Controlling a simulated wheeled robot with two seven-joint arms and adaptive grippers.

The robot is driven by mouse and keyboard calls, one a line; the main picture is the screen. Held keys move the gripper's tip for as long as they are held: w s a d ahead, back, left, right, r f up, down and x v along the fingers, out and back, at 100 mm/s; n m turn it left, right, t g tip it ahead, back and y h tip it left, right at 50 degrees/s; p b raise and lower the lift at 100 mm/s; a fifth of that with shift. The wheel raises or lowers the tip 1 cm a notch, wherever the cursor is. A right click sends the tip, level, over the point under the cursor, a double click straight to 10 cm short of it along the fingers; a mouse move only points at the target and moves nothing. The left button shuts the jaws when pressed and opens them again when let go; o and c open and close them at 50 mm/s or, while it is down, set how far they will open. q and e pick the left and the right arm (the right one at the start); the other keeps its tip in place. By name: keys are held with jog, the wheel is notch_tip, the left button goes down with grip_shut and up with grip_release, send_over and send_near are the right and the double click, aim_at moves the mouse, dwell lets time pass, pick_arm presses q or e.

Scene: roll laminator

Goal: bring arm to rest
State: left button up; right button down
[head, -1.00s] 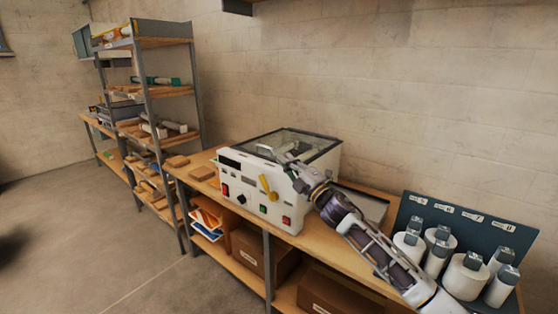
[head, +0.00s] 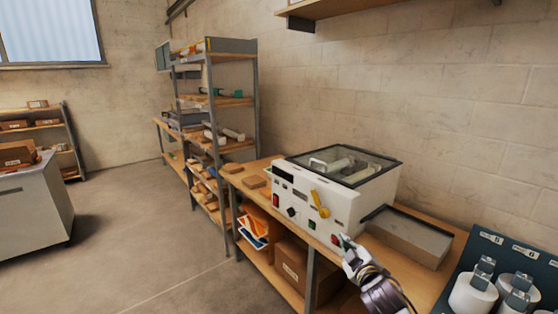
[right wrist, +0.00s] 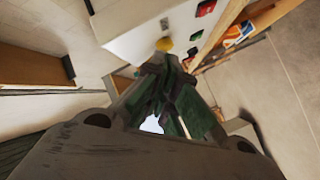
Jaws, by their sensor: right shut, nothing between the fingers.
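The white roll laminator (head: 330,205) stands on the wooden bench in the head view. It has a dark-framed clear lid, a yellow lever (head: 319,204) and coloured buttons on its front. My right gripper (head: 347,243) is shut and empty, in front of the laminator's lower right corner and the bench's front edge. In the right wrist view its fingers (right wrist: 168,92) are together, with the laminator (right wrist: 150,30) beyond them. My left gripper is not in view.
A grey tray (head: 408,238) lies right of the laminator. White rolls (head: 474,290) stand in a dark rack at the lower right. A shelving unit (head: 232,95) stands further left. A grey cabinet (head: 32,210) is at the far left. The floor between is clear.

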jog(key=s+d+f+m+g+h, duration=0.15)
jog(key=s+f+m+g, duration=0.5)
jog(key=s+f, duration=0.85)
jog(key=s+f+m+g, duration=0.1)
jog(key=s+f+g, duration=0.15)
jog(key=s, duration=0.65)
jog(key=s+f+m+g, duration=0.15)
jog(key=s+g, duration=0.25)
jog(key=s, duration=0.5)
notch_tip(320, 180, down, 34)
jog(key=s+g, duration=0.1)
jog(key=s, duration=0.2)
jog(key=s+d+f, duration=0.1)
jog(key=s+f, duration=0.9)
jog(key=s, duration=0.1)
jog(key=s+d+f+g, duration=0.1)
jog(key=s+d+f, duration=0.1)
jog(key=s+f, duration=0.7)
jog(key=shift+s+d+f+n+g, duration=0.3)
jog(key=shift+s+f+n, duration=0.1)
jog(key=shift+s, duration=0.5)
